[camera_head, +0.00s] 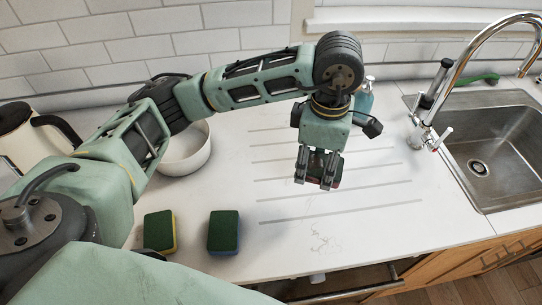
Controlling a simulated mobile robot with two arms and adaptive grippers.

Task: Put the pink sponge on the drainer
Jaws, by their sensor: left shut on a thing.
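My left gripper (317,184) points down over the drainer (385,209), the set of grey grooves in the white counter left of the sink. It is shut on the pink sponge (338,172), which is mostly hidden by the fingers; only a small dark and reddish part shows. I cannot tell whether the sponge touches the drainer or is held just above it. My right gripper is out of view.
A green-topped yellow sponge (159,231) and a green-topped blue sponge (223,232) lie near the front edge. A white bowl (187,160) and kettle (22,135) stand left, a soap bottle (364,100) behind. The sink (490,150) and faucet (440,95) are right.

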